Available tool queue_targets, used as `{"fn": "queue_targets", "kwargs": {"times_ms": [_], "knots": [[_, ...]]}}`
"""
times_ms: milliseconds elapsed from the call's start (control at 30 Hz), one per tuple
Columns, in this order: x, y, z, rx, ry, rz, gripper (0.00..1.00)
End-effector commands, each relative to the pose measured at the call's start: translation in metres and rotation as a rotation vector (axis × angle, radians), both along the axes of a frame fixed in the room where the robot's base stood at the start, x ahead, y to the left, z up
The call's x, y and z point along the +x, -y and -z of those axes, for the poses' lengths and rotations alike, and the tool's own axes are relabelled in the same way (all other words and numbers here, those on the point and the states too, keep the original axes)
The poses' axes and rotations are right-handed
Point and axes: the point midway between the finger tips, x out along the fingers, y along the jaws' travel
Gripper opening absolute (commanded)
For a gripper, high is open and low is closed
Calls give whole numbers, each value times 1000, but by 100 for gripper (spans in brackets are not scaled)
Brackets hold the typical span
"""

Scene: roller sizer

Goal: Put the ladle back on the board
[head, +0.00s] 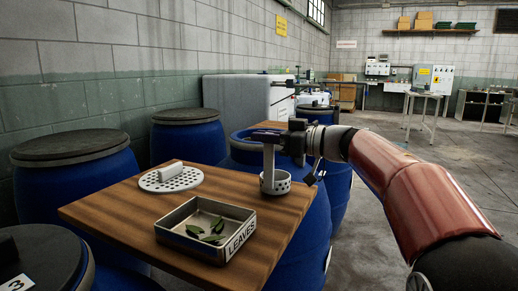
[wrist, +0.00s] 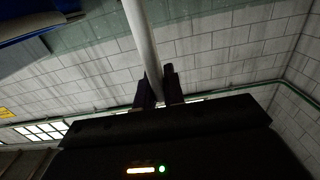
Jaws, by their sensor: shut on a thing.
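The ladle (head: 274,184) is pale, with a perforated cup at the bottom and a straight upright handle. My gripper (head: 268,137) is shut on the upper handle. In the wrist view the pale handle (wrist: 140,35) runs between the two dark fingers (wrist: 158,88). The cup is at the right edge of the wooden tabletop; I cannot tell whether it touches the wood. A round white perforated board (head: 152,184) lies flat at the table's far left, with a short white cylinder (head: 169,171) on it. The ladle is apart from it, to its right.
A metal tray labelled LEAVES (head: 205,248) with green leaves stands on the wooden tabletop (head: 120,214), between board and front edge. Blue barrels (head: 187,140) crowd the table's left, back and right. Bare wood lies between the board and the ladle.

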Motion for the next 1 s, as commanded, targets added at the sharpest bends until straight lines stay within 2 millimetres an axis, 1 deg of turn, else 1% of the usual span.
{"fn": "queue_targets", "kwargs": {"times_ms": [33,233,400,433,600,833,933,1000], "knots": [[0,2,8,1,1,0,0],[0,3,4,1,1,0,0],[0,3,7,1,0,-1,0],[0,3,7,0,0,0,12],[0,3,7,0,1,-1,32],[0,3,7,0,1,-1,32],[0,3,4,-1,2,-1,32],[-2,10,4,0,1,1,32]]}}
